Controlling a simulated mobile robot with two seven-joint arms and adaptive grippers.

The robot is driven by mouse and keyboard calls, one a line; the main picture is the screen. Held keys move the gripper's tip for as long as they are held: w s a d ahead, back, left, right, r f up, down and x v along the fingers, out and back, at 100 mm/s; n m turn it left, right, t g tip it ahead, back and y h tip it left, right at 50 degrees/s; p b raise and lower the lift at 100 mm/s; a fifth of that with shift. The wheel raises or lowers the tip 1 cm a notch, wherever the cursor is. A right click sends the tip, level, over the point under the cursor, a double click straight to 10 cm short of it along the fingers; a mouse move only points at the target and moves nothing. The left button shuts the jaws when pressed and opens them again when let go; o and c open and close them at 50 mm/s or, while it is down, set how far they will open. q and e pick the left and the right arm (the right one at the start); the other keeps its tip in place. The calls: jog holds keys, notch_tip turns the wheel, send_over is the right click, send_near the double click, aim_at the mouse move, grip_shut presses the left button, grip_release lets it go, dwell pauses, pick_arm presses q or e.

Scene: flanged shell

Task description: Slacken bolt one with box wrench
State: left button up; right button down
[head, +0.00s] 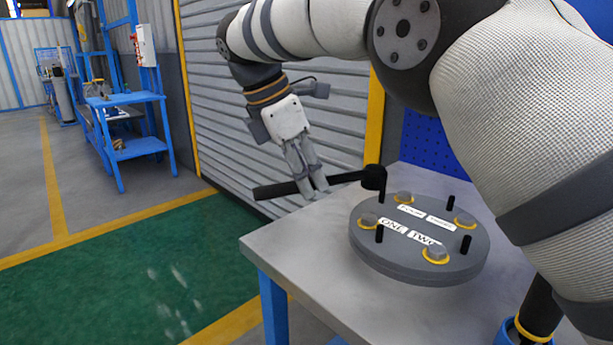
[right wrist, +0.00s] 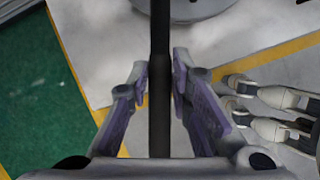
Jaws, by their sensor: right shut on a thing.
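The black box wrench (head: 275,190) is pinched in my right gripper (head: 318,190), which is shut on its handle. In the right wrist view the wrench (right wrist: 159,90) runs lengthwise between the fingers (right wrist: 160,100). Its ring end (head: 375,178) shows at the far-left edge of the round grey flange (head: 372,262), apart from bolt one. Bolt one (head: 369,220) is a grey hex bolt with a yellow ring beside the label ONE.
The flange lies on a grey table (head: 290,245) with blue legs. It carries other bolts, such as bolt two (head: 436,252), and upright black studs (head: 465,244). A shuttered wall (head: 230,130) stands behind. The table's left part is clear.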

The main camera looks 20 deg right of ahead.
jog(key=shift+r, duration=0.1)
pick_arm(q)
jog(key=shift+w+r+p, duration=0.3)
jog(key=shift+w+r, duration=0.15)
jog(key=shift+w, duration=0.1)
pick_arm(e)
jog(key=shift+f, duration=2.65)
pick_arm(q)
jog(key=shift+w+r+t, duration=0.15)
jog(key=shift+w+t, duration=0.05)
jog(key=shift+t, duration=0.1)
pick_arm(e)
jog(key=shift+f, duration=1.3)
pick_arm(q)
jog(key=shift+r, duration=0.1)
jog(key=shift+w+r+t+p, duration=0.5)
jog(key=shift+w+r+p, duration=0.45)
jog(key=shift+w+r, duration=0.15)
pick_arm(e)
jog(key=s+d+n+t+y, duration=0.1)
jog(key=s+d+n+t, duration=0.2)
jog(key=s+n, duration=0.6)
jog(key=shift+s+d+f+y, duration=0.3)
jog(key=shift+d, duration=0.3)
